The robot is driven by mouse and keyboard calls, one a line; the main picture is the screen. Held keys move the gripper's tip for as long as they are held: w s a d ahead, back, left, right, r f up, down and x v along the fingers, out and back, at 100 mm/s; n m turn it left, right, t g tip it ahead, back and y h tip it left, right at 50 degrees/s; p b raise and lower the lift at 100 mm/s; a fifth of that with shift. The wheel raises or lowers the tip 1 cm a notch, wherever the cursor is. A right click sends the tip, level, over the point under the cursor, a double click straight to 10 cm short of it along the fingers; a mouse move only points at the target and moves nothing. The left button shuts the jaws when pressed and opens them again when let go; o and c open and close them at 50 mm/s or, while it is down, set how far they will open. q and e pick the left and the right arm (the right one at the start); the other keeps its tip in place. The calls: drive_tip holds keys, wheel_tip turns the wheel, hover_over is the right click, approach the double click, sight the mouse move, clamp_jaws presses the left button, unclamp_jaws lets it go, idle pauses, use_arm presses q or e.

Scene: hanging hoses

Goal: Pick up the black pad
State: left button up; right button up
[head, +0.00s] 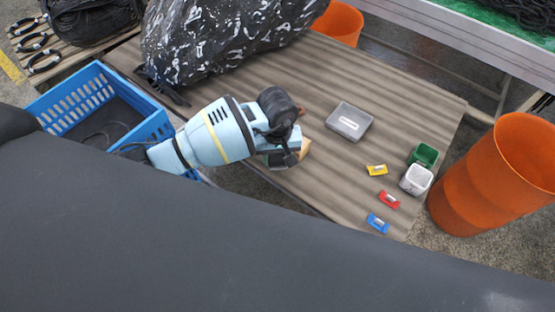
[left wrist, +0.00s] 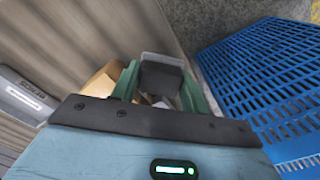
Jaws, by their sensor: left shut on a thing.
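My left gripper (head: 283,160) is over the near edge of the wooden table, beside a small tan cardboard box. In the left wrist view its green fingers (left wrist: 160,88) are closed on a dark, block-like thing, which looks like the black pad (left wrist: 161,78). A lighter grey part shows at its far end. In the head view the wrist and fingers largely hide the pad, and I cannot tell whether it is clear of the table. My right gripper is not in view.
The cardboard box (left wrist: 102,80) is close by the left finger. A grey tray (head: 349,121) lies farther right. Small coloured pieces (head: 377,170), a green cup (head: 424,155) and a white cup (head: 416,180) stand right. A blue crate (head: 92,103) is left, a black bag (head: 215,40) behind.

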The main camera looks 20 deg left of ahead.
use_arm(q)
drive_tip(key=s+d+r, duration=0.1)
drive_tip(key=s+d, duration=0.1)
drive_tip(key=s, duration=0.5)
drive_tip(key=s+d+r, duration=0.1)
drive_tip(key=s+d, duration=0.1)
drive_tip(key=s, duration=0.6)
drive_tip(key=shift+s+d+r, duration=0.2)
drive_tip(key=shift+r, duration=0.2)
